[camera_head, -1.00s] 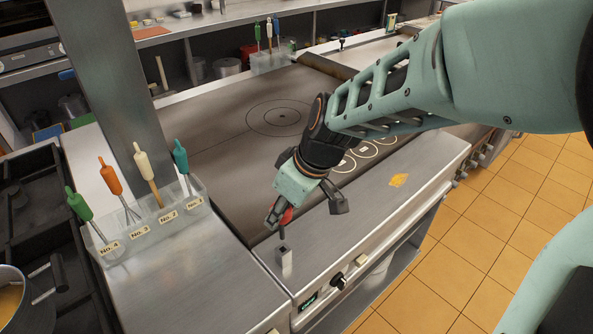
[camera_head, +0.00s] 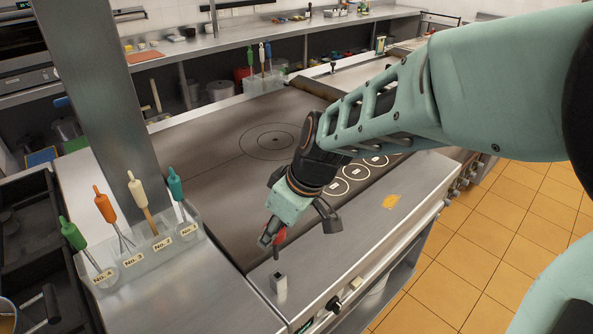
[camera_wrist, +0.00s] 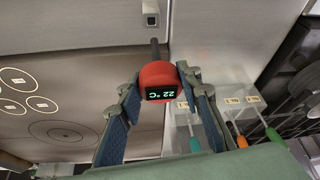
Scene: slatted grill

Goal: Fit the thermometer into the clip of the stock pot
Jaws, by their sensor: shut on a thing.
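The thermometer (camera_head: 281,237) has a red round head and a dark stem. In the wrist view its head (camera_wrist: 158,80) shows a display reading 22 °C. My gripper (camera_head: 272,240) is shut on the head, with one finger on each side, over the front steel counter. The stem points away from my wrist, and its tip cannot be made out clearly. A stock pot (camera_head: 7,312) shows only as a sliver at the lower left corner of the head view, well away from my gripper. Its clip cannot be made out.
A small upright metal holder (camera_head: 280,285) stands on the counter just below my gripper. A clear rack (camera_head: 150,258) with several coloured-handled utensils stands to the left. A steel post (camera_head: 90,110) rises behind the rack. The griddle (camera_head: 215,170) is bare.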

